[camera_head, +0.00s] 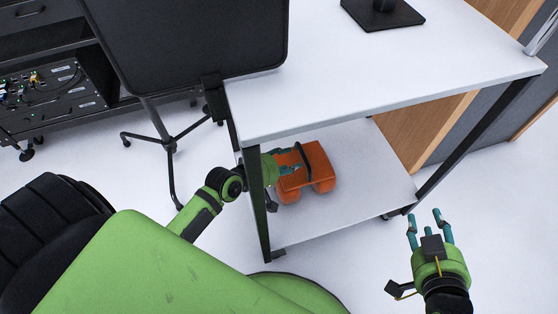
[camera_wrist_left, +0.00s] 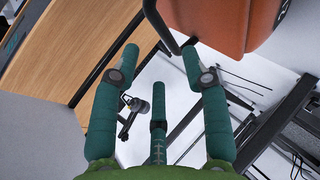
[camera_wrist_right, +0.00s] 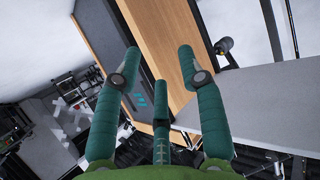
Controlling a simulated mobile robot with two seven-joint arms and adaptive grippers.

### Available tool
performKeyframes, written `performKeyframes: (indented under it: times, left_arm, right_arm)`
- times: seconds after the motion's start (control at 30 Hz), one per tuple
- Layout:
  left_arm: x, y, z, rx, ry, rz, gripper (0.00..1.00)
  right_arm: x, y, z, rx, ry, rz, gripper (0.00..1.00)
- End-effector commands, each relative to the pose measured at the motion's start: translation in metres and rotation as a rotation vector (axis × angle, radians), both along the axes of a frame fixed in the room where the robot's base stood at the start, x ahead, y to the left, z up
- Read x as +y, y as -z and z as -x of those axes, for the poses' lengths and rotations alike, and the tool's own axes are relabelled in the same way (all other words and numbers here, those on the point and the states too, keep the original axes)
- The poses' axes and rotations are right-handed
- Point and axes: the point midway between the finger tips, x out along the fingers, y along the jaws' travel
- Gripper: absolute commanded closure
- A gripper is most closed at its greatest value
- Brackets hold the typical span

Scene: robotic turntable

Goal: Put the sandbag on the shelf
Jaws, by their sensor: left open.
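The orange sandbag (camera_head: 306,172) has a black strap handle and two hanging lobes. It appears to rest on the white lower shelf (camera_head: 350,205) of the table, near its left end. My left gripper (camera_head: 291,170) reaches in past the black table leg and is beside the handle, partly hidden. In the left wrist view, the sandbag (camera_wrist_left: 225,20) is at top right, with the black handle (camera_wrist_left: 158,22) just beyond my open, spread fingers. Contact with the handle is unclear. My right gripper (camera_head: 427,220) is open and empty, outside the table to the right.
The white tabletop (camera_head: 400,65) overhangs the shelf and carries a black stand base (camera_head: 383,12). A black panel (camera_head: 190,40) covers the upper left. A black tripod stand (camera_head: 167,140) is left of the table. The shelf's right part is clear.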

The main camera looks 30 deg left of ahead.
Motion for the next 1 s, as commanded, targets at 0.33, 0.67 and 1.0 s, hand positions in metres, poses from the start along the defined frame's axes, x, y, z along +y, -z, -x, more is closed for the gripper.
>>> performKeyframes:
  times: [0.33,0.67,1.0]
  left_arm:
    - [0.008,-0.014,0.022,0.001,0.0,0.0,0.54]
    - [0.009,-0.015,0.025,0.0,0.0,0.0,0.54]
    - [0.009,-0.015,0.024,0.0,0.0,0.0,0.54]
  right_arm:
    - [-0.021,0.045,0.036,0.294,0.04,0.059,0.6]
    - [-0.024,0.051,0.042,0.336,0.046,0.067,0.6]
    - [-0.024,0.051,0.042,0.334,0.045,0.066,0.6]
